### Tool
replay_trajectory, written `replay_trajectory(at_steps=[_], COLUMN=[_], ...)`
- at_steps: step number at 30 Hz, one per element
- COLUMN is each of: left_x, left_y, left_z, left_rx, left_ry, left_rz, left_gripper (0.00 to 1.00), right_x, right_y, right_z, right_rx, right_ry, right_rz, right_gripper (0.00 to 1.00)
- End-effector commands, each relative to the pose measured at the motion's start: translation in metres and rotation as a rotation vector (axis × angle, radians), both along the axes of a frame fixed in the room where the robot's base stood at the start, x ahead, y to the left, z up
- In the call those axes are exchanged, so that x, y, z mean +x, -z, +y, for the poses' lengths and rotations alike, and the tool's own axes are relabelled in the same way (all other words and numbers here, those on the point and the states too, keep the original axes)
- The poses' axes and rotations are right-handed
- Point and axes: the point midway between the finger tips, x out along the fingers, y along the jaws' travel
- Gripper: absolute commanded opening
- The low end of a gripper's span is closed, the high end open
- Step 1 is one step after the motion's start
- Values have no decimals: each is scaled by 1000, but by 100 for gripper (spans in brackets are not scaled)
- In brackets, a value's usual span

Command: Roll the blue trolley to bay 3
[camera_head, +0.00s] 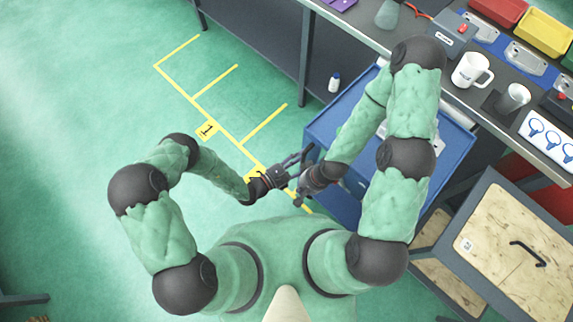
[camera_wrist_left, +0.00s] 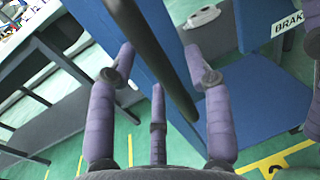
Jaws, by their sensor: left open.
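The blue trolley (camera_head: 318,128) stands at the bench's front, partly hidden under my right arm. In the left wrist view, its blue panels (camera_wrist_left: 215,110), a dark handle bar (camera_wrist_left: 160,55) and a label reading "BRAK" (camera_wrist_left: 287,24) show. My left gripper (camera_head: 298,160) is at the trolley's near-left edge. Its purple fingers (camera_wrist_left: 158,60) are open, with the bar passing between them in the picture; contact is unclear. My right gripper (camera_head: 298,192) is close beside it; its jaws are unclear. Yellow floor lines (camera_head: 215,80) mark bays; one plate (camera_head: 207,130) reads 1. Another plate (camera_head: 254,173) is partly hidden.
A dark bench (camera_head: 355,35) runs along the back with a white mug (camera_head: 470,72), a red tray (camera_head: 497,10) and a yellow tray (camera_head: 545,32). A wood-fronted cabinet (camera_head: 515,255) is at right.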

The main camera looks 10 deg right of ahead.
Motion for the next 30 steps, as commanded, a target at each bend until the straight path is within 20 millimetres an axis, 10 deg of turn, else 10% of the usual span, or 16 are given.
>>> replay_trajectory(at_steps=[18,30], left_x=[-40,-50], left_y=[0,0], left_z=[80,98], left_rx=[0,0], left_ry=[-5,0], left_rz=[1,0], left_gripper=[51,51], right_x=[0,0], right_y=[0,0], right_z=[0,0], right_rx=[0,0], right_ry=[0,0], right_rz=[0,0], right_gripper=[0,0])
